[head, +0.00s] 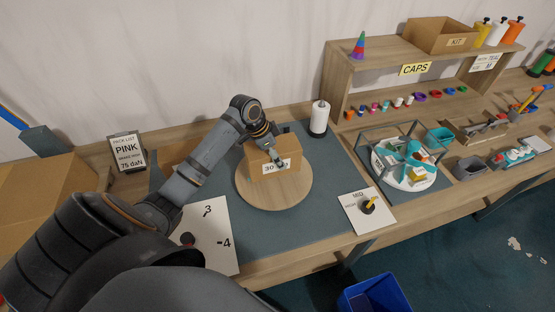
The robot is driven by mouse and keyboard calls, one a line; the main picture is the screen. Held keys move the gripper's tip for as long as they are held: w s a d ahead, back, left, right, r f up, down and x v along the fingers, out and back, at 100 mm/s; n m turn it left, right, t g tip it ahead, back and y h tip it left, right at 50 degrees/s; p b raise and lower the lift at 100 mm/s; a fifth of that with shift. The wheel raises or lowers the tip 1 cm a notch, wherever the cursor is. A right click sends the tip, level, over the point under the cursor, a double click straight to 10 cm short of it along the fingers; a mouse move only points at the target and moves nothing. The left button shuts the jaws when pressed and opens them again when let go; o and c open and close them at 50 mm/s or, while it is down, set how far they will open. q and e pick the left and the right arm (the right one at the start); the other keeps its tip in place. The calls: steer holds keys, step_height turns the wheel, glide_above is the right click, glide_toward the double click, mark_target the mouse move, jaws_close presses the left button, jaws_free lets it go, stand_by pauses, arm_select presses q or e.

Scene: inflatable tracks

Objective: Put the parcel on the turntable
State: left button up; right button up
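The parcel (262,170), a brown cardboard box with a white label reading "30", is over the back half of the round wooden turntable (262,198). It looks upright; I cannot tell for sure whether its base touches the disc. My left arm reaches in from the left and bends down over the parcel. My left gripper (277,158) is at the parcel, with one finger in front of its labelled face. The other finger is hidden, so its grip is unclear. My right gripper is not in view.
A white roll on a dark base (319,118) stands behind right of the turntable. A "MID" card (355,218) lies to the right, a numbered card (218,258) at front left. A "PINK" sign (127,152) stands left. A framed white tray (395,178) is farther right.

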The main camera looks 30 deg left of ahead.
arm_select(q)
steer(key=shift+w+f, duration=0.2)
step_height(320, 180, down, 2)
steer(key=shift+f+p, duration=0.15)
steer(key=shift+p, duration=0.7)
steer(key=shift+f, duration=0.45)
steer(key=shift+f, duration=0.1)
steer(key=o, duration=1.7)
